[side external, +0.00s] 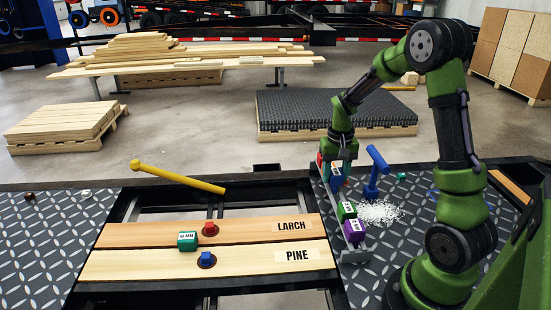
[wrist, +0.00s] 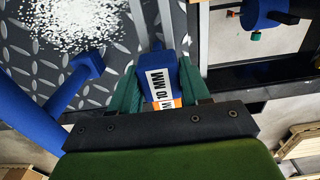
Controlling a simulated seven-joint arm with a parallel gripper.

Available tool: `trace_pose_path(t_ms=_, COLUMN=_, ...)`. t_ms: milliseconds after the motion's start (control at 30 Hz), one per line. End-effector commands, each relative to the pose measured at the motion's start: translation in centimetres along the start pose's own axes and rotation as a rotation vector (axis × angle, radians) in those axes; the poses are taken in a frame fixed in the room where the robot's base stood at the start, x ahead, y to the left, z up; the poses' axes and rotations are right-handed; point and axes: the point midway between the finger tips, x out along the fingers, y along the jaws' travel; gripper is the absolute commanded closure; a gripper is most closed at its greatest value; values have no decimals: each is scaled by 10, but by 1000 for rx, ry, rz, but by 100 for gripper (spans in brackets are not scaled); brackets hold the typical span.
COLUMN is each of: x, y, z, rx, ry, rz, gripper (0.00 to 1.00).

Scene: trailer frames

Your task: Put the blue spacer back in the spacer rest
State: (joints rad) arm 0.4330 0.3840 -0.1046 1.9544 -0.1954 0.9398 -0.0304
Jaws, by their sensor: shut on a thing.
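My gripper (side external: 337,168) is at the far end of the spacer rest (side external: 354,256), a narrow grey rail. It is shut on the blue spacer (side external: 336,182). In the wrist view the blue spacer (wrist: 160,76), labelled 10 MM, sits between the green fingers of my gripper (wrist: 160,88). A green spacer (side external: 346,211) and a purple spacer (side external: 354,231) stand in the near part of the rest. I cannot tell whether the blue spacer touches the rest; its lower part is hidden.
A blue mallet (side external: 375,172) stands right of my gripper, beside white pellets (side external: 381,212). A green 16 MM block (side external: 187,241) sits across the larch plank (side external: 255,229) and pine plank (side external: 140,264). Red and blue knobs stand on the planks. A yellow bar (side external: 180,178) lies behind.

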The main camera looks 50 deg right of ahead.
Motion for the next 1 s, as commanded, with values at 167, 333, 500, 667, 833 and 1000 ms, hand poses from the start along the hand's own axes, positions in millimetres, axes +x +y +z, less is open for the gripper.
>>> trace_pose_path(t_ms=167, x=5, y=0, z=0, rx=0, ry=-1, rz=0, gripper=84)
trace_pose_path(t_ms=333, x=9, y=0, z=0, rx=0, ry=-1, rz=0, gripper=84)
trace_pose_path(t_ms=500, x=14, y=0, z=0, rx=1, ry=-2, rz=0, gripper=84)
trace_pose_path(t_ms=667, x=17, y=0, z=0, rx=0, ry=-1, rz=0, gripper=84)
trace_pose_path(t_ms=833, x=21, y=0, z=0, rx=0, ry=-1, rz=0, gripper=84)
trace_pose_path(t_ms=1000, x=21, y=0, z=0, rx=0, ry=-1, rz=0, gripper=32)
